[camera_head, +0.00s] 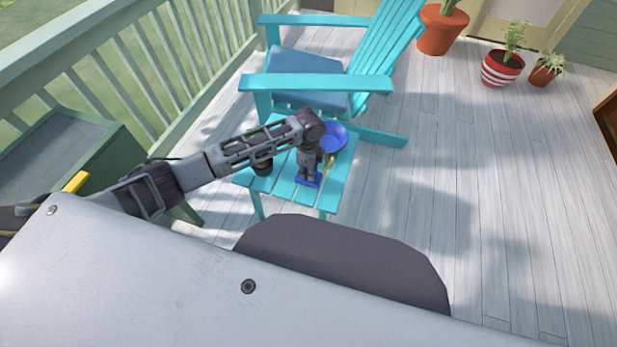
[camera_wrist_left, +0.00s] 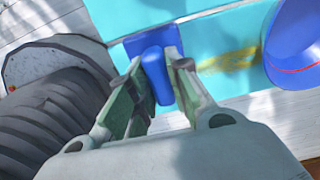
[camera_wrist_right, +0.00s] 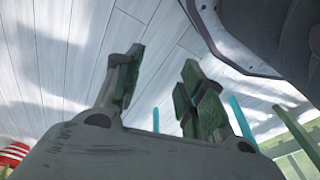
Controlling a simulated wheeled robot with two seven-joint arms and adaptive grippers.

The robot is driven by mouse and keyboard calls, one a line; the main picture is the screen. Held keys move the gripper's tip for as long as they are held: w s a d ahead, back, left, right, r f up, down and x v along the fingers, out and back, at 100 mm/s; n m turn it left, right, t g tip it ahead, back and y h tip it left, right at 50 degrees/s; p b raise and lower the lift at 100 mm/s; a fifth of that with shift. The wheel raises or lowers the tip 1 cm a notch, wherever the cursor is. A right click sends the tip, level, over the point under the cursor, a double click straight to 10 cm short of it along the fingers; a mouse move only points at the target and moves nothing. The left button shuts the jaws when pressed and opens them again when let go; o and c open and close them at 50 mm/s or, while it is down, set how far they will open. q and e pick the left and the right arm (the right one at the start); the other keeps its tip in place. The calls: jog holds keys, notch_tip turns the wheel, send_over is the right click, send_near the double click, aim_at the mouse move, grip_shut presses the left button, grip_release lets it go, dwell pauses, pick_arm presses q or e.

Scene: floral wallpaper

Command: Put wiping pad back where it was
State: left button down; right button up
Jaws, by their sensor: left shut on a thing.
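The wiping pad (camera_head: 308,181) is blue, with a flat base and an upright handle. Its base rests on or just over the near part of the small turquoise table (camera_head: 285,187); I cannot tell whether it touches. My left gripper (camera_head: 309,174) points down and is shut on the handle. In the left wrist view the handle of the wiping pad (camera_wrist_left: 156,76) sits between the fingers of my left gripper (camera_wrist_left: 160,80). My right gripper (camera_wrist_right: 158,85) shows only in the right wrist view, fingers apart and empty, with floorboards behind it.
A blue bowl (camera_head: 335,138) stands on the table behind the pad. A yellow smear (camera_wrist_left: 230,62) lies between them. A dark pot (camera_head: 262,167) is left of my gripper. A turquoise chair (camera_head: 320,84) stands behind. The deck floor (camera_head: 500,190) at right is clear.

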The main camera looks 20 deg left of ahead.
pick_arm(q)
jog(key=shift+f, duration=0.7)
jog(key=shift+f+b, duration=0.35)
jog(key=shift+f, duration=0.95)
pick_arm(e)
jog(key=shift+a+r, duration=0.15)
jog(key=shift+r, duration=0.75)
jog(key=shift+a+r, duration=0.15)
jog(key=shift+r, duration=0.75)
pick_arm(q)
jog(key=shift+f, duration=0.15)
jog(key=c, duration=1.3)
grip_release()
pick_arm(e)
jog(key=shift+s+f, duration=0.1)
jog(key=shift+f, duration=0.05)
